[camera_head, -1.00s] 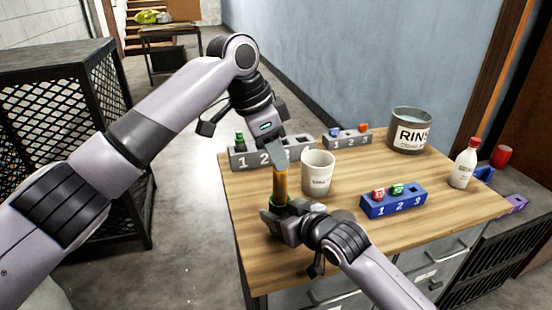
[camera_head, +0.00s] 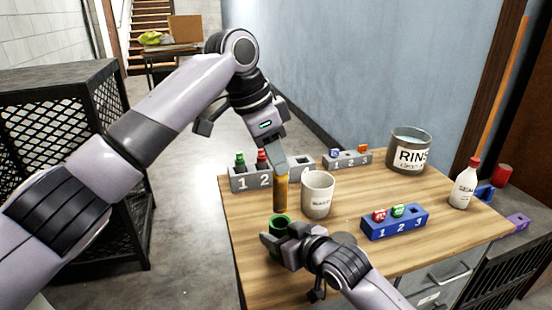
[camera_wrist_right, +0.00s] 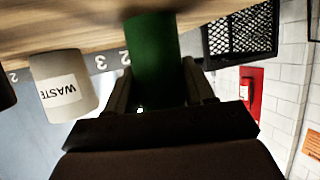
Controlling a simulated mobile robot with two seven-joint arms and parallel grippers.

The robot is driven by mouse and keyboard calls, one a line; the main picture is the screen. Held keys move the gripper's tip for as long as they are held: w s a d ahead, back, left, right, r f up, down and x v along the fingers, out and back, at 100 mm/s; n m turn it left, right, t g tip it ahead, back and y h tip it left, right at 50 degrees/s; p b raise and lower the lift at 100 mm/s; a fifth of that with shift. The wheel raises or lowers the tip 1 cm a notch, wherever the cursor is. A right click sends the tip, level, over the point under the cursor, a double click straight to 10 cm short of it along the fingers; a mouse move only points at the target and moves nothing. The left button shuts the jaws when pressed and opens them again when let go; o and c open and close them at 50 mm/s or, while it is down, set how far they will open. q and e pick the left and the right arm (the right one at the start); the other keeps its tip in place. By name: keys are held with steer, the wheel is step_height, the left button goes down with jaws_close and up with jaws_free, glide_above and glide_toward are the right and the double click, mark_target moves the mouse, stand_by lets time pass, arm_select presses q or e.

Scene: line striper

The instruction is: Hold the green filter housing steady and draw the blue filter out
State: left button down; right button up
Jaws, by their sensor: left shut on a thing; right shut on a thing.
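The green filter housing (camera_head: 279,221) is a green tube with its open top showing near the table's front left. My right gripper (camera_head: 276,243) is shut on it. The housing also fills the middle of the right wrist view (camera_wrist_right: 155,58), between the two fingers. My left gripper (camera_head: 277,160) is shut on the upper end of an orange-brown cylinder (camera_head: 280,194), apparently the filter; no blue shows on it. The cylinder hangs upright just above the housing's mouth, and its lower end looks clear of the rim. Its top is hidden by the fingers.
A white cup (camera_head: 318,194) stands close to the right of the cylinder; its label reads WASTE in the wrist view. Behind are a grey numbered rack (camera_head: 240,183) and a smaller one (camera_head: 346,161). A blue rack (camera_head: 394,225), rinse tub (camera_head: 409,150) and white bottle (camera_head: 464,188) stand to the right.

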steer(key=o, duration=1.4)
